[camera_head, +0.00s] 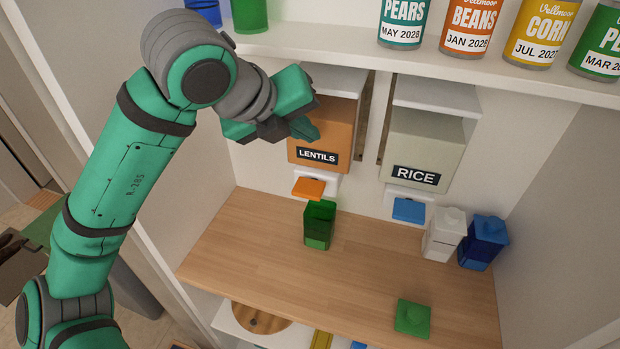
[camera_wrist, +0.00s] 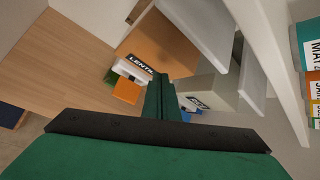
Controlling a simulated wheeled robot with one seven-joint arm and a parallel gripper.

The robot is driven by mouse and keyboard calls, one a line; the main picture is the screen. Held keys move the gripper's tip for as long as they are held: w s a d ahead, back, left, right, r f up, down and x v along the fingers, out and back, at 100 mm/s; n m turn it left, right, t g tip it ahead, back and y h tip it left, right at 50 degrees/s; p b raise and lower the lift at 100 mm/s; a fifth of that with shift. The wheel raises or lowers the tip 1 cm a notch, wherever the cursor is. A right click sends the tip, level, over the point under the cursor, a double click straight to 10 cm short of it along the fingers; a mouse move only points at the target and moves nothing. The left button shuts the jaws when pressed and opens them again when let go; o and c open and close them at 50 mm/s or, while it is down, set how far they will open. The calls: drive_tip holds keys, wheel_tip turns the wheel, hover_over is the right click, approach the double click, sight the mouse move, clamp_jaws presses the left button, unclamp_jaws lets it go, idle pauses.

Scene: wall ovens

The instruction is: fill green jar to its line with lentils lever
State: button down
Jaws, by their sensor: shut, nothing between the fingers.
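The green jar (camera_head: 319,225) is see-through and lidless, and stands upright on the wooden counter below the lentils dispenser. I cannot make out its line or any contents. The orange lentils dispenser (camera_head: 322,131) hangs on the back wall, with an orange lever (camera_head: 309,188) at its base; the lever also shows in the wrist view (camera_wrist: 126,91). My gripper (camera_head: 314,130) is in front of the dispenser's upper left part, above the lever and apart from the jar. In the wrist view its fingers (camera_wrist: 160,82) are closed together and empty.
A rice dispenser (camera_head: 428,145) with a blue lever (camera_head: 409,210) hangs to the right. A white jar (camera_head: 443,235) and a blue jar (camera_head: 483,243) stand at the counter's right. A green lid (camera_head: 412,317) lies near the front edge. Cans line the shelf above.

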hover_over(305, 190)
wheel_tip(305, 190, down, 7)
drive_tip(key=shift+r, duration=0.1)
drive_tip(key=shift+f, duration=0.95)
drive_tip(key=shift+f, duration=0.15)
idle(1.6)
drive_tip(key=shift+f, duration=0.25)
drive_tip(key=shift+f, duration=0.9)
idle(1.2)
idle(0.4)
drive_tip(key=shift+r, duration=1.3)
